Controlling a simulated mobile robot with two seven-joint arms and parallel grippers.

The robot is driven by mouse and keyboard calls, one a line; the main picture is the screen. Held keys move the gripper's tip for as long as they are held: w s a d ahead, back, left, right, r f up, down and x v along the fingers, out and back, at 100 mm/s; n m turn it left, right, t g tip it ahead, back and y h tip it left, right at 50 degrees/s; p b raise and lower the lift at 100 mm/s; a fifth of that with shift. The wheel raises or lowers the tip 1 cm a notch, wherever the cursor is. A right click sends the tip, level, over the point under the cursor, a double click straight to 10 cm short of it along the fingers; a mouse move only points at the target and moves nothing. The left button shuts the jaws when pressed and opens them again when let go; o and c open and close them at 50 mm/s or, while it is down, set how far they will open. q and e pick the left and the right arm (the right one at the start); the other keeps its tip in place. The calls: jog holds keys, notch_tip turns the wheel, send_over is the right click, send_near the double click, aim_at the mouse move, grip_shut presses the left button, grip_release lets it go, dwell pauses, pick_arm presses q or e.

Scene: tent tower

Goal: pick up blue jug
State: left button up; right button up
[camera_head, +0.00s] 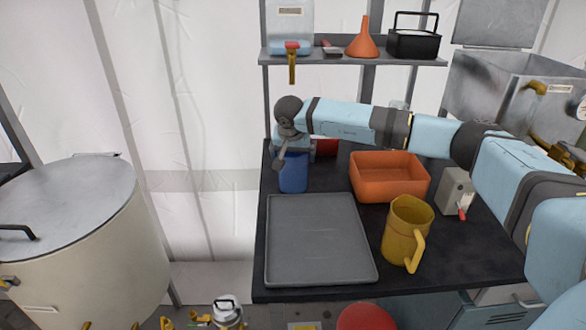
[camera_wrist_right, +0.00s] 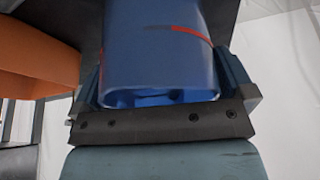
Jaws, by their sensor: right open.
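The blue jug (camera_head: 293,172) stands at the back left of the dark table, near its left edge. My right gripper (camera_head: 291,150) is at the jug's top, and its arm reaches in from the right above the table. In the right wrist view the blue jug (camera_wrist_right: 158,50) fills the space between the two fingers of my right gripper (camera_wrist_right: 162,78), one on each side. The jaws are open, and I cannot tell whether either finger touches the jug. A red mark shows on the jug's side. My left gripper is not in view.
A grey tray (camera_head: 315,240) lies in front of the jug. An orange bin (camera_head: 388,190) and a yellow jug (camera_head: 398,232) stand to the right. A red object (camera_head: 327,147) is close behind the jug. A shelf (camera_head: 340,58) with a funnel hangs above.

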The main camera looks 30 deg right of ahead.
jog(key=shift+r, duration=0.1)
jog(key=c, duration=0.7)
